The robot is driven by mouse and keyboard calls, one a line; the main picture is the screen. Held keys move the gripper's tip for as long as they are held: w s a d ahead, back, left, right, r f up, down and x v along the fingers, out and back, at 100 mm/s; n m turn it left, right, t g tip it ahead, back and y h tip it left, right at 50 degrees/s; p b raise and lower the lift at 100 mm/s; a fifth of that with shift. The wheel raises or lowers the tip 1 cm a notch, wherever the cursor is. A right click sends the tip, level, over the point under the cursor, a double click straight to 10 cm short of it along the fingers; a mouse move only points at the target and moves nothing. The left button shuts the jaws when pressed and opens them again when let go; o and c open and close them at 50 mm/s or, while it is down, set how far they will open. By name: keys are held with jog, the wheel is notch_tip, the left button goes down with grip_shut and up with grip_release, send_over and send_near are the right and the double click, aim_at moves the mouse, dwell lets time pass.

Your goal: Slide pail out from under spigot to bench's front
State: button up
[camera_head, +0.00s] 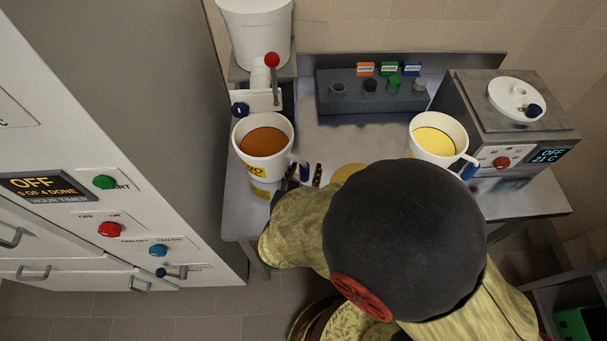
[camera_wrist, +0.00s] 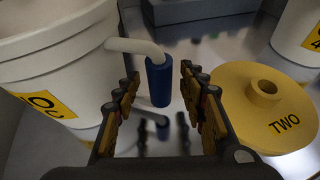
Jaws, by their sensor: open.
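The white pail (camera_head: 244,157) holds brown liquid and stands upright below the spigot (camera_head: 262,80) of a white tank, at the bench's left end. A yellow label is on its wall. It fills the left of the wrist view (camera_wrist: 45,65), with its curved handle pointing toward my gripper and ending in a blue grip (camera_wrist: 160,82). My gripper (camera_head: 303,177) is open at the pail's right side. In the wrist view, its fingers (camera_wrist: 159,92) lie to either side of the blue grip, with gaps visible. The bench (camera_head: 335,142) is shiny metal; my arm hides much of its front.
A yellow lid marked TWO (camera_wrist: 285,115) lies right of my gripper. A second white pail with yellow liquid (camera_head: 436,150) stands farther right, beside a grey box machine (camera_head: 500,130). A dark rack (camera_head: 372,98) stands at the back. A tall cabinet (camera_head: 190,150) is left of the bench.

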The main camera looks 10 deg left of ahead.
jog(key=shift+c, duration=0.6)
grip_shut()
jog(key=shift+s, duration=0.1)
jog(key=shift+s+d+p, duration=0.3)
jog(key=shift+s+d, duration=0.05)
jog(key=shift+s, duration=1.15)
jog(key=shift+s+d+p, duration=0.35)
jog(key=shift+s+d, duration=0.05)
jog(key=shift+s, duration=1.15)
jog(key=shift+s+d+p, duration=0.3)
jog(key=shift+s+d, duration=0.05)
jog(key=shift+s, duration=1.15)
grip_release()
jog(key=shift+o, duration=0.5)
